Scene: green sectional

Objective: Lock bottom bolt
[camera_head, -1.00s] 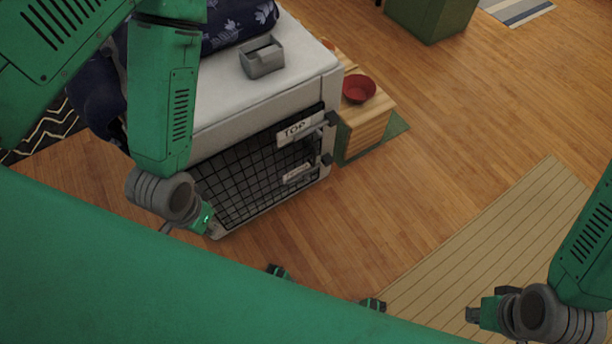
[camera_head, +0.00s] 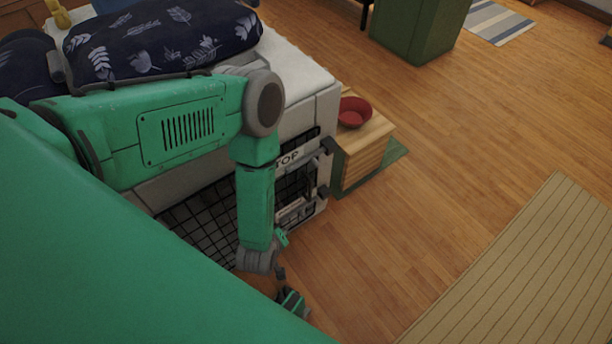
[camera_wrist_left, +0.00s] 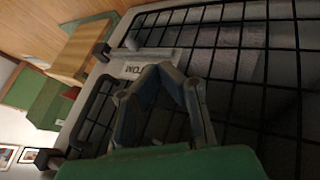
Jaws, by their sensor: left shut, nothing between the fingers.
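The pet crate's wire door (camera_head: 205,215) faces me, partly hidden behind my left arm. It carries a "TOP" label (camera_head: 289,158) and a lower label, of which only the letters "OM" show in the wrist view (camera_wrist_left: 134,71). The wrist view shows the bottom bolt (camera_wrist_left: 102,51) beside the lower label. My left gripper (camera_wrist_left: 165,70) is shut and empty, its fingertips in front of the door near that label. I cannot tell whether it touches. My right gripper is out of view.
A wooden box (camera_head: 366,154) with a red bowl (camera_head: 354,111) stands close to the crate's right side. A dark patterned cushion (camera_head: 165,40) lies on top. Open wooden floor (camera_head: 440,190) and a striped beige rug (camera_head: 520,280) are on the right.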

